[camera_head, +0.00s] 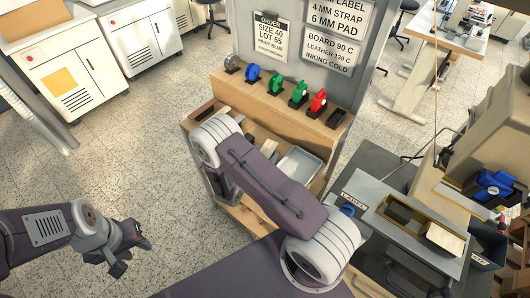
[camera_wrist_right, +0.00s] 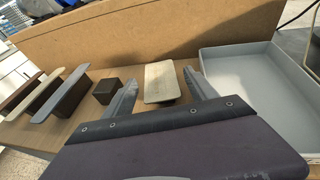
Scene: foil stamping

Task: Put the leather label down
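A pale cream rectangular piece (camera_wrist_right: 161,83), possibly the leather label, lies on the wooden shelf in the right wrist view. My right gripper (camera_wrist_right: 160,88) is open, one finger on each side of it, with visible gaps on both sides. I cannot tell its material. In the head view my right gripper is hidden behind my own arm. My left gripper (camera_head: 130,257) hangs empty over the floor at lower left, fingers apart.
Right of the piece stands a grey tray (camera_wrist_right: 290,112); left are a small dark block (camera_wrist_right: 106,91) and several slabs. A wooden board (camera_wrist_right: 190,38) closes the shelf's back.

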